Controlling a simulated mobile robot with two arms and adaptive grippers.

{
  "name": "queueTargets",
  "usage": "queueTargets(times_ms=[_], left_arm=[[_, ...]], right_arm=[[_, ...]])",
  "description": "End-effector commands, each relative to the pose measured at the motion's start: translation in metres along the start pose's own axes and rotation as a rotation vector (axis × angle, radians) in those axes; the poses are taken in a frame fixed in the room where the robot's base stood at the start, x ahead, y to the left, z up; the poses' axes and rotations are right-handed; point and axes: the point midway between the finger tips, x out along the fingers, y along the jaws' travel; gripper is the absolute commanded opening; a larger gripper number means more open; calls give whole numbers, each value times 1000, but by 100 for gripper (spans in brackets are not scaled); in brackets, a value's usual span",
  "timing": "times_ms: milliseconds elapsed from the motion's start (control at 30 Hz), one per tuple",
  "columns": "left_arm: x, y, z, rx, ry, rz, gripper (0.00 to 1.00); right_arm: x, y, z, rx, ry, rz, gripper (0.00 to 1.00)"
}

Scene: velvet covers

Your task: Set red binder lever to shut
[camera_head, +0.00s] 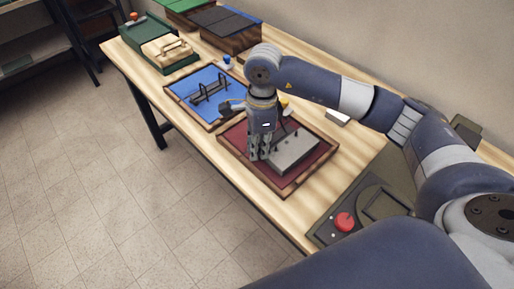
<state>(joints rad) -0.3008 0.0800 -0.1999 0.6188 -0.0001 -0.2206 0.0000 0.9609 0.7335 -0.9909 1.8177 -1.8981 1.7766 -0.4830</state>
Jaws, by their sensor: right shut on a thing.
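The red binder (234,145) is a wooden-framed tray with a dark red lining, lying on the table in the middle of the view. A grey metal plate (293,153) with small dark knobs sits in it. My right gripper (259,157) points down at the left end of this plate. It is shut on what seems to be the binder's lever, which its fingers mostly hide. The lever's exact position cannot be told. My left gripper is not in view.
A blue-lined tray (180,90) with a dark ring mechanism (209,90) lies just beyond. Green and dark boxes (228,27) stand at the far end. A panel with a red button (345,221) is nearer. Floor is clear on the left.

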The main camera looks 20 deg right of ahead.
Motion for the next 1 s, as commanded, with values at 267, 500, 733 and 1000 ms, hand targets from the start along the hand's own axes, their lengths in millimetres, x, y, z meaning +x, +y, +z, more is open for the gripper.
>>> queueTargets(times_ms=[267,500,733,1000], left_arm=[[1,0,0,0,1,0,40],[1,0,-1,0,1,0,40],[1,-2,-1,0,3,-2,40],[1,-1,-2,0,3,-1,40]], right_arm=[[1,2,-1,0,1,-1,0],[1,2,-1,0,0,-2,37],[0,1,-1,0,-1,-3,37],[-30,0,0,0,-3,-10,37]])
